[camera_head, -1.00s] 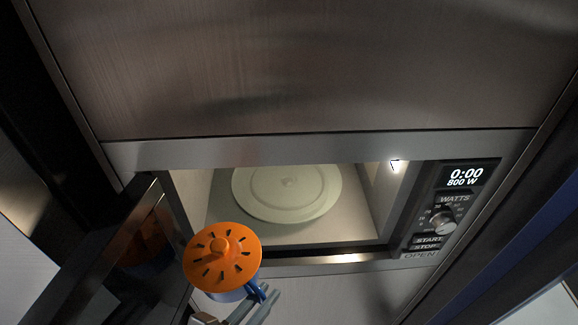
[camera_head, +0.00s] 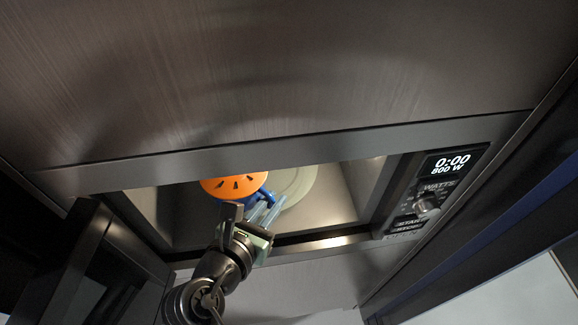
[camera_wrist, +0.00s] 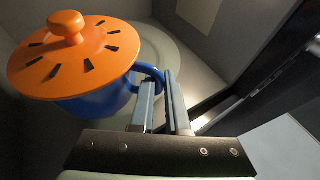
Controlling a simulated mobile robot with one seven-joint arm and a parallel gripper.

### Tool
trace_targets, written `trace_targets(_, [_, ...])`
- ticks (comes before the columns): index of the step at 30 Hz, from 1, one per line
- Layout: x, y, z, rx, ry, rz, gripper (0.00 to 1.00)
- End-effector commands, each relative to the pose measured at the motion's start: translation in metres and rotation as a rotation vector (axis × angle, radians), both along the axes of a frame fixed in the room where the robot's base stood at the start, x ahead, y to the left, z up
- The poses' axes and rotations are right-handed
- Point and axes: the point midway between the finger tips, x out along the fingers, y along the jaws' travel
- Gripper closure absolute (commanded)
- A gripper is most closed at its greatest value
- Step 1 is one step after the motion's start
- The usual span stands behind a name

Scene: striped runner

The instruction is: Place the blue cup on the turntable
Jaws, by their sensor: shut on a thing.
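The blue cup (camera_wrist: 98,103) wears an orange slotted lid (camera_wrist: 75,58) with a round knob. In the head view the lid (camera_head: 234,186) shows inside the open microwave, overlapping the left part of the pale turntable (camera_head: 298,184). The turntable (camera_wrist: 178,62) also shows behind the cup in the wrist view. My gripper (camera_wrist: 162,82) is shut on the cup's handle (camera_wrist: 152,72) at the cup's right side. In the head view my gripper (camera_head: 270,205) reaches in through the opening. The cup looks upright; I cannot tell whether its base touches the turntable.
The microwave door (camera_head: 85,265) stands open at the left. The control panel (camera_head: 430,190) with its dial is on the right and reads 0:00. The cavity's right side is clear. The front sill (camera_head: 320,243) runs below my gripper.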

Motion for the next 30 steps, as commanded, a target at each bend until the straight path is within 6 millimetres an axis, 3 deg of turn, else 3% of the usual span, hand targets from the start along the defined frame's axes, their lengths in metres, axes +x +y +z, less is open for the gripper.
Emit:
trace_targets(3, [0.025, -0.010, 0.005, 0.003, -0.008, -0.001, 1.00])
trace_targets(6, [0.037, -0.014, 0.004, 0.002, -0.006, 0.000, 1.00])
trace_targets(21, [0.079, -0.031, 0.004, 0.003, -0.008, 0.001, 1.00])
trace_targets(30, [0.080, -0.031, -0.013, 0.002, -0.006, 0.002, 1.00])
